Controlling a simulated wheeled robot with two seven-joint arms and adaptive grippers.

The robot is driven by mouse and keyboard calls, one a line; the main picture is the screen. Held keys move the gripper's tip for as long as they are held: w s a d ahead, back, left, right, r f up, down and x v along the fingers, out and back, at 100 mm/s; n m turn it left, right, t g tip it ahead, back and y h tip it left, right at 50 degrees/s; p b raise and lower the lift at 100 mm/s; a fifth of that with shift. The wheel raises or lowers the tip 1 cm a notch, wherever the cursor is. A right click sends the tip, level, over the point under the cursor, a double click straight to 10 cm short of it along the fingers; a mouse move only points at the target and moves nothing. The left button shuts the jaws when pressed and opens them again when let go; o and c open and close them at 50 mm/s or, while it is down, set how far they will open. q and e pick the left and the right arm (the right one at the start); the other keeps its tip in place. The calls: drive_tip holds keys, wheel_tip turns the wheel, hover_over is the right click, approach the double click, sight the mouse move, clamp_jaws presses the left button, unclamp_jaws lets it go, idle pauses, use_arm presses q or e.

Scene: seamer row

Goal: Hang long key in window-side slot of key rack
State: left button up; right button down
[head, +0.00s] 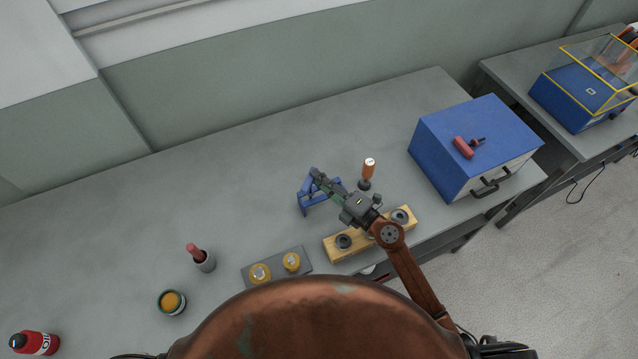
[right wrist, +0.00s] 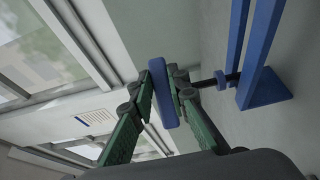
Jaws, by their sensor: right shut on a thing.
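The blue key rack (head: 306,197) stands on the grey bench, left of my right gripper (head: 318,177). In the right wrist view my right gripper (right wrist: 162,92) is shut on the blue handle (right wrist: 161,100) of the long key. The key's dark shaft (right wrist: 208,82) points right, to the blue uprights of the rack (right wrist: 262,55). A blue collar sits on the shaft close to the uprights. I cannot tell whether the shaft rests in a slot, or in which one. In the head view the gripper hides most of the key. My left gripper is out of view.
An orange-handled tool (head: 368,168) stands just right of the gripper. A wooden block (head: 340,253) with dark rings lies under my right arm. A blue box (head: 450,130) with a red-handled key (head: 464,147) on top stands right. The bench behind and left of the rack is clear.

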drive_tip(key=shift+f, duration=0.65)
drive_tip(key=shift+f, duration=0.1)
drive_tip(key=c, duration=2.3)
unclamp_jaws()
drive_tip(key=shift+f, duration=0.15)
drive_tip(key=o, duration=0.5)
drive_tip(key=shift+c, duration=0.2)
drive_tip(key=b+v, duration=0.1)
drive_tip(key=v, duration=1.1)
drive_tip(key=shift+r, duration=0.3)
